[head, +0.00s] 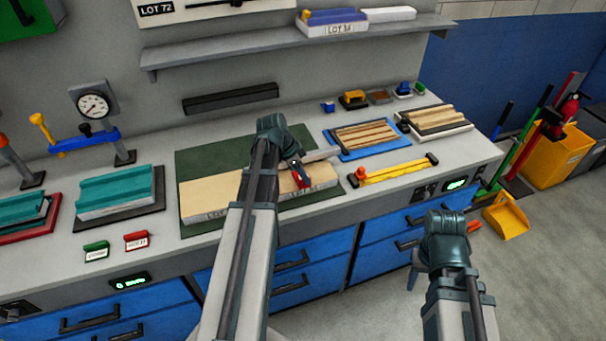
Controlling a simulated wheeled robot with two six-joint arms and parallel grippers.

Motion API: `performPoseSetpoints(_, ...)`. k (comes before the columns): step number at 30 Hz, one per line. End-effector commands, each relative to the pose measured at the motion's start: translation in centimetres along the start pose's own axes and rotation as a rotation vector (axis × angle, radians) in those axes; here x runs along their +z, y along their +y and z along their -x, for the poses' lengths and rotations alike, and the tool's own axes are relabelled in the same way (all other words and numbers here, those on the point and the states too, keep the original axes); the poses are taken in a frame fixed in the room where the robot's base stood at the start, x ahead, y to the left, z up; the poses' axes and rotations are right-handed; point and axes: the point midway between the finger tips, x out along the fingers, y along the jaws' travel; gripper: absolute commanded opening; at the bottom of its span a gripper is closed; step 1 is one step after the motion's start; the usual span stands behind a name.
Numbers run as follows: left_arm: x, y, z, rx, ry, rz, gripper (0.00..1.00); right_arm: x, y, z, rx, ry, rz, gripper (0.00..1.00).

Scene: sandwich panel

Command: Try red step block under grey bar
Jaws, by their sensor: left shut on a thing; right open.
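A small red block (302,180), which looks like the red step block, is at the tip of my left gripper (296,170). The gripper is shut on it, over the right part of a pale tan panel (212,195). A light grey bar (322,154) lies at the panel's far edge, just beyond the red block. I cannot tell whether block and bar touch, and my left arm hides the panel's middle. My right gripper (446,225) is open and empty, in front of the bench at the right; its fingertips are hard to see.
The panel lies on a dark green mat (196,160). To the right are a blue tray (345,155) with wooden strips and a yellow frame (395,172). Teal ribbed blocks (115,186) and a dial gauge (94,105) stand left. A shelf (290,42) overhangs the back.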

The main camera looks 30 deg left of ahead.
Motion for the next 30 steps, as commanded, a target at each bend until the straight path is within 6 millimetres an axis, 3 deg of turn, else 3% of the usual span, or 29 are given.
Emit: performPoseSetpoints(30,-0.01,-0.75,0.0,0.0,0.0,0.0,0.0,0.0,0.0,0.0,0.0,0.0,0.0,0.5)
